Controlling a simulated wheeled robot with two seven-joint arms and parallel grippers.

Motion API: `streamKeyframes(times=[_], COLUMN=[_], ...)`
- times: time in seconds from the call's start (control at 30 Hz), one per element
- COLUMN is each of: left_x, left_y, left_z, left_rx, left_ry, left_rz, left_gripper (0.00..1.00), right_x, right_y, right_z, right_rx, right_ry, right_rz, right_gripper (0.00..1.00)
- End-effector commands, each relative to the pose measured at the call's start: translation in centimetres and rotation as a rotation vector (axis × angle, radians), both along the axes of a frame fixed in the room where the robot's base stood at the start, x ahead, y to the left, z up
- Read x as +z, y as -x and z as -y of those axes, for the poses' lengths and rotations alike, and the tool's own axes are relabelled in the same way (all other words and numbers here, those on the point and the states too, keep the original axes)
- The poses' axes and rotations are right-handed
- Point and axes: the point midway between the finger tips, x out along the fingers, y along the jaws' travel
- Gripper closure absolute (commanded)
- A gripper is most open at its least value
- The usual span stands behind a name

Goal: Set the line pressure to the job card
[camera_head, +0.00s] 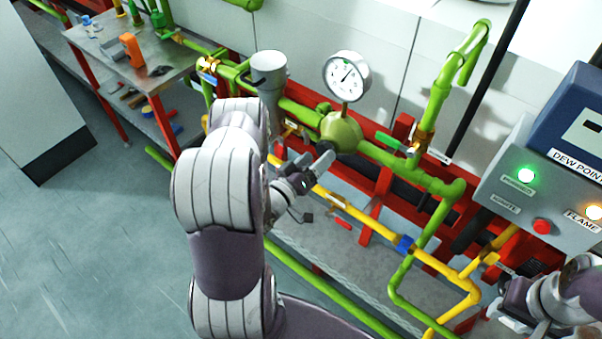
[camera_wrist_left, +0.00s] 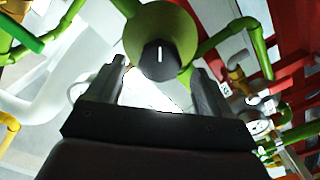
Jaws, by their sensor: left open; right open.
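The round white pressure gauge (camera_head: 346,76) stands on top of the olive-green regulator (camera_head: 342,132); its needle points up and slightly right, and its figures are too small to read. The regulator also shows in the left wrist view (camera_wrist_left: 180,22), with a dark knob (camera_wrist_left: 159,62) bearing a white mark that stands upright. My left gripper (camera_head: 307,172) is open in front of the knob. In the left wrist view its fingers stand either side of the knob's near end; I cannot tell if they touch it. My right gripper (camera_head: 508,303) is at the lower right, partly cut off. I see no readable job card.
A green-handled valve (camera_head: 391,143) sits right of the regulator. Green and yellow pipes (camera_head: 370,222) run along the red frame. A grey control box (camera_head: 530,185) with lamps and a red button stands at right. A tool bench (camera_head: 140,65) is at upper left; the left floor is clear.

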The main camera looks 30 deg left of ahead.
Motion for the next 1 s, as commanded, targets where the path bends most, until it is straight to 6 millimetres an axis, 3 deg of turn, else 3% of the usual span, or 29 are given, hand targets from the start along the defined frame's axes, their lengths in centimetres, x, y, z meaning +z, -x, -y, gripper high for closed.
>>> streamKeyframes(times=[0.2,0.4,1.0], left_x=[-0.4,-0.2,-0.1], left_y=[5.8,9.1,9.6], left_z=[-0.7,-0.8,-0.7], left_rx=[0.009,0.004,0.000], left_ry=[0.002,0.001,-0.003], left_rz=[-0.003,-0.002,-0.001], left_gripper=[0.19,0.19,0.19], right_x=[-1.6,-2.1,-2.1], right_y=[0.0,0.0,0.0], right_z=[0.0,0.0,0.0], right_rx=[0.000,0.000,0.000], right_ry=[0.000,0.000,0.000], right_rz=[0.000,0.000,0.000], right_gripper=[0.57,0.57,0.57])
